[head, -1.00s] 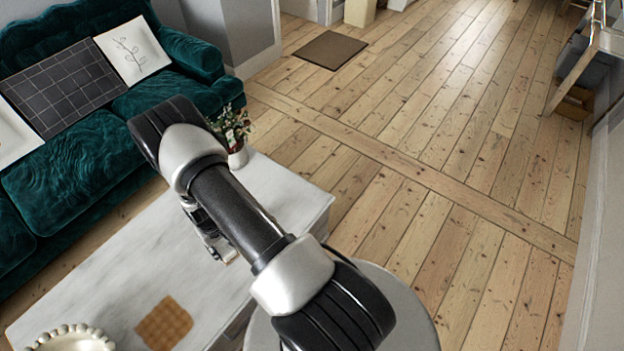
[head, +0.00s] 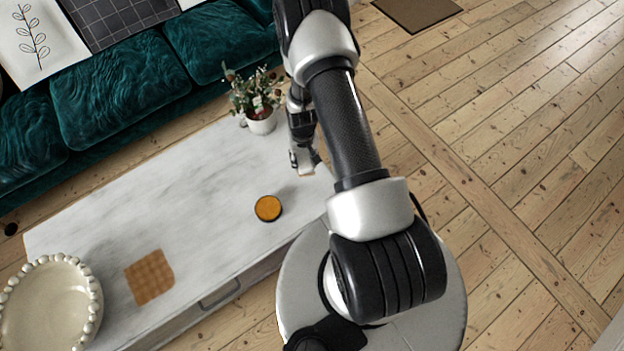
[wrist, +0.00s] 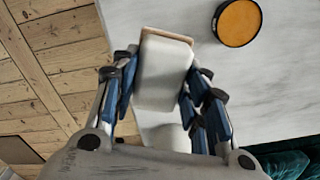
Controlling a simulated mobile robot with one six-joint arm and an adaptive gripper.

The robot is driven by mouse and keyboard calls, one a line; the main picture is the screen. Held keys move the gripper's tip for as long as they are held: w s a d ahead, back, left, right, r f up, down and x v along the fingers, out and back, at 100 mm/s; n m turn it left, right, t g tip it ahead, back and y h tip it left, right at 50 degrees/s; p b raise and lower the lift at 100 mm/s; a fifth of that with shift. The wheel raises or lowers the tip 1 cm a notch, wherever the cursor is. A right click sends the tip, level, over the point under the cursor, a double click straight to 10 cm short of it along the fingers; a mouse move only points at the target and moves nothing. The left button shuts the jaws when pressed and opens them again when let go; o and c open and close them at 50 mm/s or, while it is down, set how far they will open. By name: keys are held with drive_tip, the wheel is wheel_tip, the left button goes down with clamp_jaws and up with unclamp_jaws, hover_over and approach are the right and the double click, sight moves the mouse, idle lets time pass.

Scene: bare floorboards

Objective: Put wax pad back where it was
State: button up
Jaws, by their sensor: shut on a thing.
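My gripper (head: 303,158) is over the right end of the white marble-topped table, right of the flower pot. In the wrist view my gripper (wrist: 162,68) is shut on a whitish block with a thin tan layer at its far end, which I take as the wax pad (wrist: 162,78). A small part of the wax pad (head: 308,170) shows below the fingers in the head view. A round dark tin with an orange top (head: 268,208) sits on the table, left of and nearer than my gripper. It also shows in the wrist view (wrist: 239,22), apart from the pad.
The marble table (head: 200,190) carries a brown woven square (head: 149,277), a cream beaded-rim bowl (head: 93,300) and a potted plant (head: 261,122). A green sofa (head: 120,75) stands behind it. The middle of the tabletop is clear.

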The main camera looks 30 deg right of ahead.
wheel_tip(320, 180, down, 18)
drive_tip(key=b, duration=0.5)
drive_tip(key=shift+a, duration=0.1)
drive_tip(key=shift+f+b, duration=0.1)
drive_tip(key=shift+b, duration=0.25)
drive_tip(key=o, duration=1)
